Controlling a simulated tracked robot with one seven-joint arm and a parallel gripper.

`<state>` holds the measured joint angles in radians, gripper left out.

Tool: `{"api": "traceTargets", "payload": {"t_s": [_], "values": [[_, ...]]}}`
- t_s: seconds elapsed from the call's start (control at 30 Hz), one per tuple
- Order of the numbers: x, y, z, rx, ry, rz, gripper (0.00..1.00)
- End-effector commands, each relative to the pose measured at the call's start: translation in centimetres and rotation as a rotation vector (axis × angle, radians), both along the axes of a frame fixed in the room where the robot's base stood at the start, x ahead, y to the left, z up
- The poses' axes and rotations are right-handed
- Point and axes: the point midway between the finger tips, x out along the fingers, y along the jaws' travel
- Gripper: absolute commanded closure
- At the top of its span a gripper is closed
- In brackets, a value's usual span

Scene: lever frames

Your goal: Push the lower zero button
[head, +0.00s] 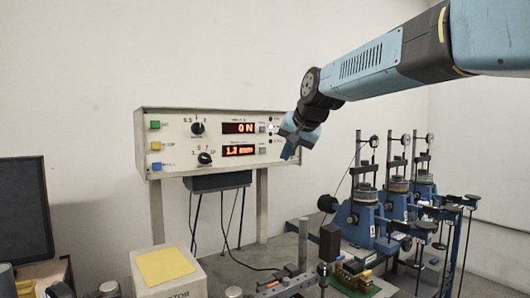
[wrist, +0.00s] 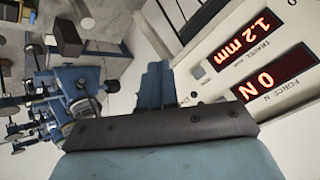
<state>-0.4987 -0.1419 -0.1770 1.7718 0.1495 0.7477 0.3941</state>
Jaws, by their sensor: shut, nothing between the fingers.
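The white control panel (head: 215,170) stands on two legs and carries two red displays. The upper display (head: 239,128) reads 0 N and the lower display (head: 239,150) reads 1.2 mm. The lower zero button (head: 262,150) is a small grey square right of the lower display; it also shows in the wrist view (wrist: 198,73), beside the 1.2 mm display. My gripper (head: 288,152) is shut and empty at the panel's right edge, to the right of the button. In the wrist view, my gripper (wrist: 155,78) is apart from the button in the picture; contact is not visible.
The upper zero button (head: 262,128) sits beside the upper display. Two black knobs (head: 197,128) and coloured buttons (head: 155,146) are further left. Several blue lever frames (head: 360,220) stand at lower right. A dark monitor (head: 22,212) is at far left.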

Motion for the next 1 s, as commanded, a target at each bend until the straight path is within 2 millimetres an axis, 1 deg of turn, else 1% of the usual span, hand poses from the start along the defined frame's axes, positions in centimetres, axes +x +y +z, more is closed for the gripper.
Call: {"api": "traceTargets", "payload": {"t_s": [0.6,0.8,1.0], "values": [[5.7,3.8,0.0,-0.001,0.000,-0.001,1.00],[6.6,4.4,0.0,-0.001,0.000,-0.001,1.00],[6.8,4.6,0.0,0.000,0.000,0.000,1.00]]}}
